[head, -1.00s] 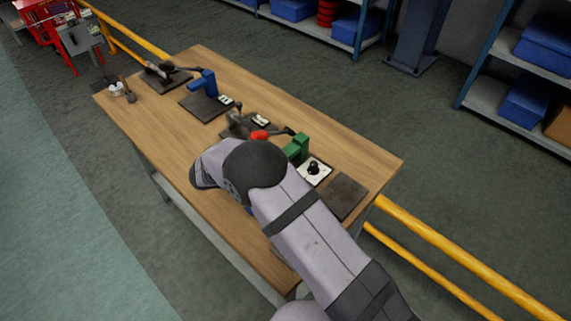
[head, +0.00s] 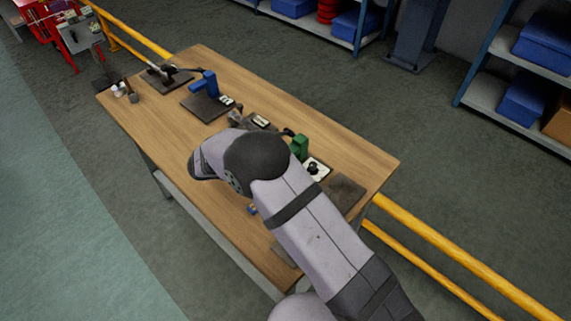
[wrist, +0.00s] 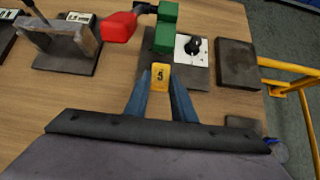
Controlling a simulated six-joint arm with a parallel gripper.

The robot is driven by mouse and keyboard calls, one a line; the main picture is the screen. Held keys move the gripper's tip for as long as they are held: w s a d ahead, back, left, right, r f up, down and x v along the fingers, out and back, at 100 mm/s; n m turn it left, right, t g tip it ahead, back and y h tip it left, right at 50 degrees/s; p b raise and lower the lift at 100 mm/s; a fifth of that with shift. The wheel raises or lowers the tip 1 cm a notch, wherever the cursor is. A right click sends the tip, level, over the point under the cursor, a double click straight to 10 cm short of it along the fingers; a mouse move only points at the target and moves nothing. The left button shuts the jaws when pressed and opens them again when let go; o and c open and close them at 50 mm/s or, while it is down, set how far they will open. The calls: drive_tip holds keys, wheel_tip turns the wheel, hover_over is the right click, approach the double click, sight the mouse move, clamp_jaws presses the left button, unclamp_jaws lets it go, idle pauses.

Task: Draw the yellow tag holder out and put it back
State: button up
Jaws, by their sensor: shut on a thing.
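The yellow tag holder (wrist: 160,77), marked with a 5, is between the fingertips of my gripper (wrist: 160,88) in the wrist view. The two blue-grey fingers are shut on it from both sides. It shows in front of the dark base plate (wrist: 196,73) that carries a green block (wrist: 162,38). I cannot tell whether the tag holder touches the plate or any slot.
A red handle (wrist: 118,27) is close at the upper left in the wrist view. A black knob on a white plate (wrist: 192,47) is right of the green block. A bare dark plate (wrist: 237,64) lies further right. The wooden table (head: 160,135) is clear at its left front.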

drive_tip(key=shift+a, duration=0.1)
drive_tip(key=s+a+r+n+t+y+p, duration=0.1)
drive_tip(key=s+a+r+n+p, duration=0.1)
drive_tip(key=s+a, duration=0.45)
drive_tip(key=s+d+f, duration=0.1)
drive_tip(key=s, duration=0.1)
drive_tip(key=s+d+f, duration=0.1)
drive_tip(key=s+d, duration=0.1)
drive_tip(key=s, duration=0.1)
drive_tip(key=s+d+f+p, duration=0.1)
drive_tip(key=s+d, duration=0.1)
drive_tip(key=shift+s+d+f, duration=0.1)
drive_tip(key=shift+s+d, duration=0.1)
drive_tip(key=shift+s, duration=0.1)
drive_tip(key=shift+s+d+f+m+g, duration=0.2)
drive_tip(key=shift+d+m+g, duration=0.1)
drive_tip(key=shift+m, duration=0.3)
drive_tip(key=shift+a+m+h, duration=0.15)
drive_tip(key=shift+m+h, duration=0.25)
drive_tip(key=shift+h, duration=0.1)
drive_tip(key=shift+f, duration=0.15)
